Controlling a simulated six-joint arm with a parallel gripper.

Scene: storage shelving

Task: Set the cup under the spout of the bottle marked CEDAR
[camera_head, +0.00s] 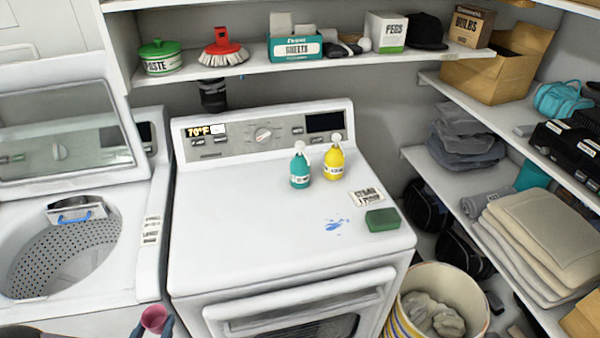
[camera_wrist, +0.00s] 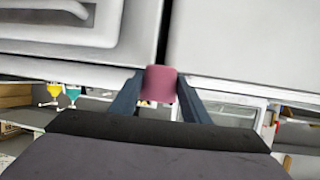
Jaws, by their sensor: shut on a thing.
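My gripper (camera_head: 152,324) is at the bottom left, in front of the gap between the two machines. It is shut on a small pink cup (camera_head: 154,317); the cup also shows in the wrist view (camera_wrist: 159,84), between the two fingers.
A printed card (camera_head: 367,196), a green sponge (camera_head: 382,220) and a blue spill (camera_head: 333,226) are on the machine top, right of centre. The top's left and front are clear. A shelf (camera_head: 190,74) hangs behind. An open top-loading washer (camera_head: 75,250) is at left.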

